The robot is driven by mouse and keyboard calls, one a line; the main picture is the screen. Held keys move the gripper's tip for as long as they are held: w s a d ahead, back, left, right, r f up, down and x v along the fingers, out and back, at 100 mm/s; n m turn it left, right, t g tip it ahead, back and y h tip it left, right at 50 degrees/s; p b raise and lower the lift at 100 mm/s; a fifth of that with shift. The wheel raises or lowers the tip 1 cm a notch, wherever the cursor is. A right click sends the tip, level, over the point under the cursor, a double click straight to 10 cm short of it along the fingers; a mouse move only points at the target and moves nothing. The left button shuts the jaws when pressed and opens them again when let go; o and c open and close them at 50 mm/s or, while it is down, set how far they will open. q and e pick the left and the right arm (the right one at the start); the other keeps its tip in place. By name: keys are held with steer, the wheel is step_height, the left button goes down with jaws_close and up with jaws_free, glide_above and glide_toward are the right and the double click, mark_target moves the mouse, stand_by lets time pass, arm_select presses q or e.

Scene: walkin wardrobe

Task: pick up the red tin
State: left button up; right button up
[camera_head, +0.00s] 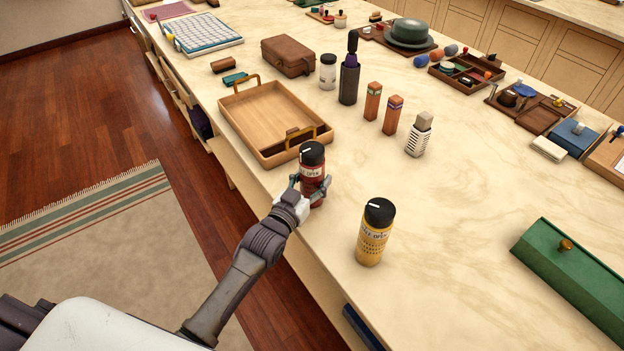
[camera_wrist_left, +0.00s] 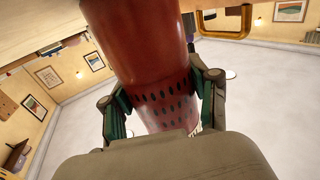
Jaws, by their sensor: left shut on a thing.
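The red tin (camera_head: 312,172) has a black lid and stands upright near the front edge of the counter, just in front of the wooden tray. My left gripper (camera_head: 310,187) is shut on the red tin, with its fingers on both sides of the lower body. In the left wrist view the red tin (camera_wrist_left: 150,60) fills the middle, between the fingers of my left gripper (camera_wrist_left: 160,105). I cannot tell whether the tin's base touches the counter. My right gripper is not in view.
A yellow tin (camera_head: 374,235) with a black lid stands to the right, nearer the front edge. The wooden tray (camera_head: 262,115) is close behind the red tin. A green box (camera_head: 575,275) lies at the right. The counter's middle right (camera_head: 470,200) is clear.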

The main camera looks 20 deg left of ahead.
arm_select(q)
step_height(320, 180, up, 10)
steer(key=s+a+n+y, duration=0.2)
steer(key=s+y, duration=0.1)
steer(key=s, duration=1.9)
steer(key=m+h, duration=0.1)
steer(key=h, duration=0.1)
glide_toward(306, 156)
step_height(306, 156, down, 2)
steer(key=w+d, duration=0.3)
steer(key=shift+m+h, duration=0.5)
steer(key=w, duration=0.3)
steer(key=w+r, duration=0.1)
steer(key=w, duration=0.2)
steer(key=w+a+r, duration=0.1)
steer(key=w, duration=0.3)
steer(key=shift+s, duration=0.1)
